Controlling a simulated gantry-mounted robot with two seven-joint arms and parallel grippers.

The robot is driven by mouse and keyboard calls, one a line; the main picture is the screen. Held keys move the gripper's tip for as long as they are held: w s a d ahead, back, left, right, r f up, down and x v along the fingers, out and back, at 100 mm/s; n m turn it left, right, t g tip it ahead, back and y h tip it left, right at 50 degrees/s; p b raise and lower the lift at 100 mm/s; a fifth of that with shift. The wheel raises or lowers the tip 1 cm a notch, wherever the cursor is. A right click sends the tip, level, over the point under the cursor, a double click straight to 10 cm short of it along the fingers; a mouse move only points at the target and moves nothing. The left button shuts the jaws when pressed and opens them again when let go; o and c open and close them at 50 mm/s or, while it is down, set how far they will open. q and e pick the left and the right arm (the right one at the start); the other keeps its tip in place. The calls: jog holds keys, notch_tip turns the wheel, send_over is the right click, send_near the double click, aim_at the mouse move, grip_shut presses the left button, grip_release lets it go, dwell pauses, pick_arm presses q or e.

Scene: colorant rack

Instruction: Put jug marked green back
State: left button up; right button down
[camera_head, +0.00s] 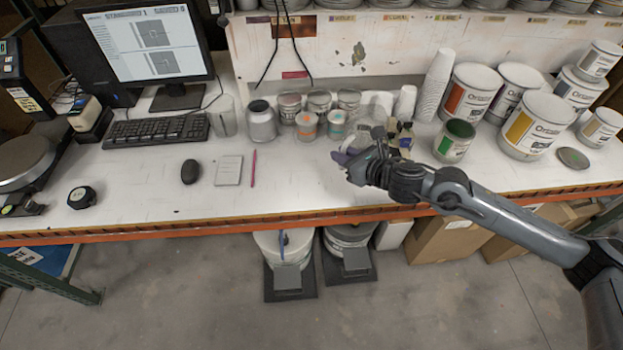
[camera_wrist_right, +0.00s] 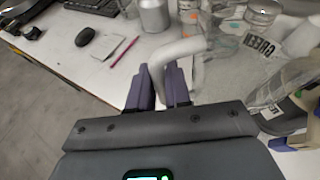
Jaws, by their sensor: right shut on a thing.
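The jug marked green shows in the right wrist view, its lettered label (camera_wrist_right: 264,46) at the upper right on a clear body. Its pale curved handle (camera_wrist_right: 182,48) passes between the purple fingers of my right gripper (camera_wrist_right: 160,84), which is shut on it. I cannot tell whether the jug touches the bench. My left gripper is not in view.
Several small tins (camera_head: 319,101) and a grey canister (camera_head: 262,122) stand behind the gripper. A notepad (camera_head: 228,170) and pink pen (camera_head: 253,168) lie left; bench between is clear.

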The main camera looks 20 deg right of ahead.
jog(key=shift+w+a+f, duration=1.05)
jog(key=shift+a+f, duration=0.55)
jog(key=shift+f, duration=0.2)
jog(key=shift+w+a+f, duration=1.05)
jog(key=shift+a+f, duration=0.6)
jog(key=shift+f, duration=0.1)
jog(key=shift+w+a+f, duration=1.05)
jog(key=shift+a+f, duration=0.55)
jog(key=shift+f, duration=0.2)
jog(key=shift+f, duration=0.15)
jog(key=c, duration=1.1)
grip_release()
jog(key=shift+o, duration=0.2)
